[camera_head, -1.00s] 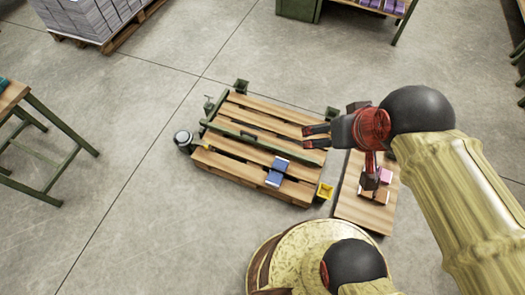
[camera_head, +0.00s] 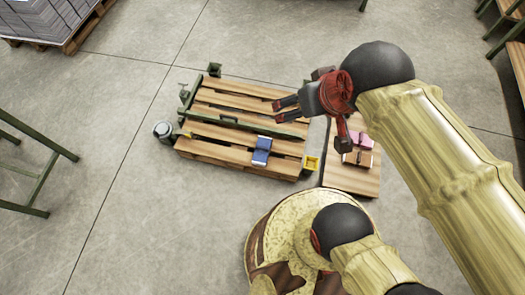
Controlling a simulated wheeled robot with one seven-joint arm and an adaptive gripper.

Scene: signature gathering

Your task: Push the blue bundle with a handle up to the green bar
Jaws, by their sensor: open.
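The blue bundle (camera_head: 262,151) lies on the slatted wooden pallet (camera_head: 215,155), toward its near right part. A paler strip shows across it; I cannot make out the handle. The green bar (camera_head: 240,126) runs across the pallet behind the bundle, with a visible gap between them. My gripper (camera_head: 277,107) is open and empty. In the picture it appears above and right of the bundle, over the right end of the bar. Its height above the pallet is hard to tell.
A wooden board (camera_head: 352,178) to the right holds a pink block (camera_head: 361,139) and a brown block (camera_head: 357,158). A yellow piece (camera_head: 311,163) sits at the pallet's near right corner, and a round grey object (camera_head: 163,130) at its left. Open concrete floor lies left and near.

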